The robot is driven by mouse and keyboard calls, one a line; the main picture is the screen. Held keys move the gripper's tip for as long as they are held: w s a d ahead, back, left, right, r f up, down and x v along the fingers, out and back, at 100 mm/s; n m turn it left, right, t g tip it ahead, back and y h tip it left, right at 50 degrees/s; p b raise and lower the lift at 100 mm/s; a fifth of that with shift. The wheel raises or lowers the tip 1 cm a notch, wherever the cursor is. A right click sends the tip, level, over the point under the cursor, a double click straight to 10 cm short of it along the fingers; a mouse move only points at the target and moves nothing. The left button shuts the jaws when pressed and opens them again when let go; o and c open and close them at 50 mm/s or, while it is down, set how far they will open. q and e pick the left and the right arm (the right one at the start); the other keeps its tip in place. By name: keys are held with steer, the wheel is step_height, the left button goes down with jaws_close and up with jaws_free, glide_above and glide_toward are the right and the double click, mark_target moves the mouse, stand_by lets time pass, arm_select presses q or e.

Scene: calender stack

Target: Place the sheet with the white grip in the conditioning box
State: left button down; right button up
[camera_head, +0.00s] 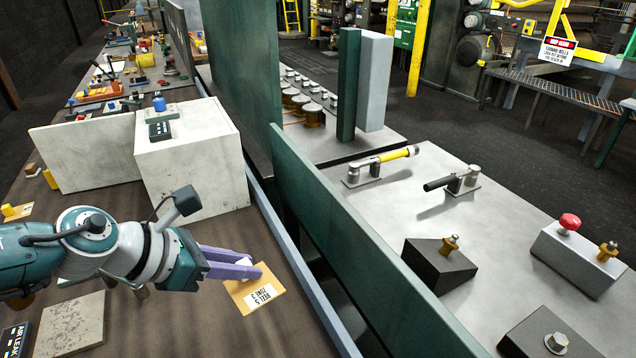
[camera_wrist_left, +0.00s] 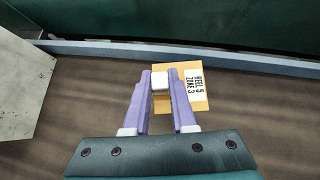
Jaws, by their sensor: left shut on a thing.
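My left gripper (camera_head: 250,266) is shut on the white grip (camera_wrist_left: 160,81) of an orange-tan sheet (camera_head: 242,295). The sheet's label reads "REEL 5 ZONE 3". In the left wrist view the white grip is between the purple fingertips (camera_wrist_left: 160,78), and the sheet (camera_wrist_left: 203,103) extends to their right. A pale grey box (camera_head: 195,160), likely the conditioning box, stands behind the gripper in the head view, apart from the sheet. I cannot see its inside. A flat grey panel (camera_head: 85,155) stands upright at its left. My right gripper is not in view.
A blue-grey rail (camera_head: 290,255) and a green wall (camera_head: 350,250) run along the brown table's right side. A speckled slab (camera_head: 72,323) and an "AIR LEAK" sign (camera_head: 14,340) lie lower left.

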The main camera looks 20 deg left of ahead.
arm_select(q)
step_height(320, 180, up, 6)
steer(key=p, duration=0.2)
steer(key=shift+p, duration=0.4)
steer(key=shift+w+d+r, duration=0.1)
steer(key=shift+d+r, duration=0.05)
steer(key=shift+r, duration=0.1)
steer(key=w+d+r+m+h, duration=0.1)
steer(key=d+r, duration=0.2)
steer(key=r, duration=0.3)
steer(key=d+r+m+g, duration=0.1)
steer(key=d+r, duration=0.2)
steer(key=r, duration=0.4)
steer(key=w+d+r+m+h, duration=0.1)
steer(key=d+r, duration=0.2)
steer(key=r, duration=0.3)
steer(key=s+r+m+g+h, duration=0.1)
steer(key=s+r+m+g, duration=0.1)
steer(key=s+r, duration=1.1)
step_height(320, 180, up, 21)
steer(key=a+p, duration=0.1)
steer(key=p, duration=2.2)
steer(key=shift+w+p, duration=0.3)
steer(key=shift+w, duration=0.1)
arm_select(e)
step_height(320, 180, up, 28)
